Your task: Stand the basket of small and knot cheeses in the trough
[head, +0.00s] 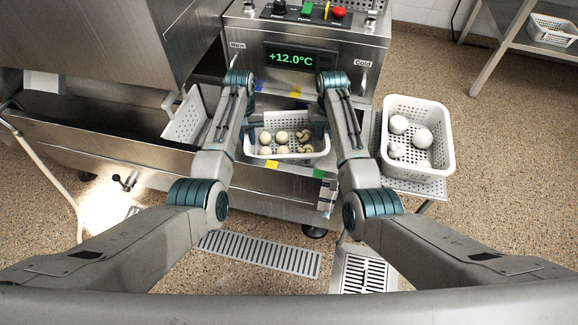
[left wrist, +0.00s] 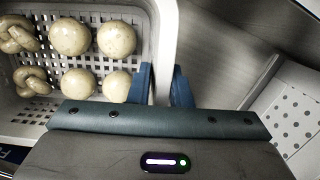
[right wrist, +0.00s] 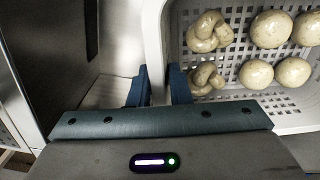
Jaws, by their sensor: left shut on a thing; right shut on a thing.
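A white perforated basket (head: 287,156) holds several small round cheeses (head: 265,138) and two knot cheeses (head: 304,135). It is level, over the right section of the steel trough (head: 120,140), in front of the machine. I cannot tell whether its bottom touches the trough floor. My left gripper (left wrist: 161,85) is shut on the basket's left end wall, one finger on each side of the wall. My right gripper (right wrist: 160,85) is shut on the right end wall in the same way. In the head view, my arms partly hide both ends of the basket.
A perforated white divider (head: 183,118) stands in the trough to the left. The machine (head: 310,30) behind shows +12.0°C, with Warm and Cold labels. Yellow (head: 271,164) and green (head: 318,174) marks sit on the trough's front edge. Another basket (head: 446,160) with large cheeses stands on the right stand.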

